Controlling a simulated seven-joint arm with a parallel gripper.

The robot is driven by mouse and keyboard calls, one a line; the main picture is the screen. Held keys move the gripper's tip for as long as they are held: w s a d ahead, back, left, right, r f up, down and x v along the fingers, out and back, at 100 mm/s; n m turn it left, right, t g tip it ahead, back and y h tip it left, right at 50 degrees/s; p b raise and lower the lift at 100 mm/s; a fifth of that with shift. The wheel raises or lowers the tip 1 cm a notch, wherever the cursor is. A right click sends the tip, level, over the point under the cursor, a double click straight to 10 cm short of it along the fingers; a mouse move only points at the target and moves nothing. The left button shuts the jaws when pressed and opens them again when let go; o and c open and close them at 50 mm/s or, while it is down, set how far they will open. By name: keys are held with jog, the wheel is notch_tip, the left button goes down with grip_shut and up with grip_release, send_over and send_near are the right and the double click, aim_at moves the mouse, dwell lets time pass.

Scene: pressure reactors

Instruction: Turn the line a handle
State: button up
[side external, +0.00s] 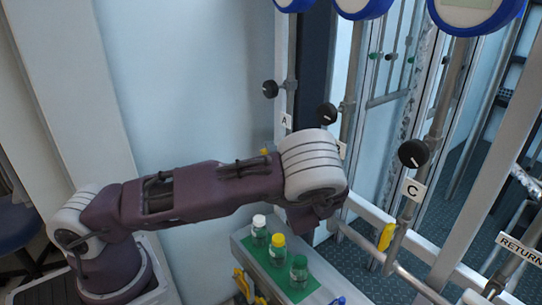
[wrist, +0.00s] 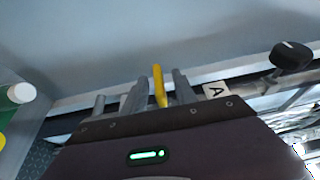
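The line A handle is yellow. In the wrist view the handle (wrist: 158,84) stands upright between the two grey fingers of my gripper (wrist: 159,80). A small gap shows on each side of it, so the fingers look open around or just in front of it; the depth is hard to tell. The white A label (wrist: 215,91) lies just right of the fingers. In the side view only a bit of yellow (side external: 265,152) shows above my arm near the A label (side external: 286,121). My fingers are hidden there behind the wrist.
Black knobs sit on line A (side external: 270,89), line B (side external: 327,113) and line C (side external: 413,153). Line C has a yellow handle (side external: 386,237). Several capped bottles stand on a green-topped shelf (side external: 316,286) close below my wrist. A pale wall is behind.

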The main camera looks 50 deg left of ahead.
jog(key=v, duration=0.7)
jog(key=s+r+n+g+h, duration=0.2)
jog(key=s+n+g+h, duration=0.15)
jog(key=s, duration=0.35)
jog(key=s+r+n+g+h, duration=0.2)
jog(key=s+g+h, duration=0.2)
jog(key=s+h, duration=0.15)
jog(key=s+d+r+t+h, duration=0.6)
jog(key=s+d+r, duration=0.3)
jog(key=s, duration=0.4)
jog(key=shift+d+r+m+h, duration=0.35)
jog(key=shift+r+m+h, duration=0.1)
jog(key=shift+h, duration=0.45)
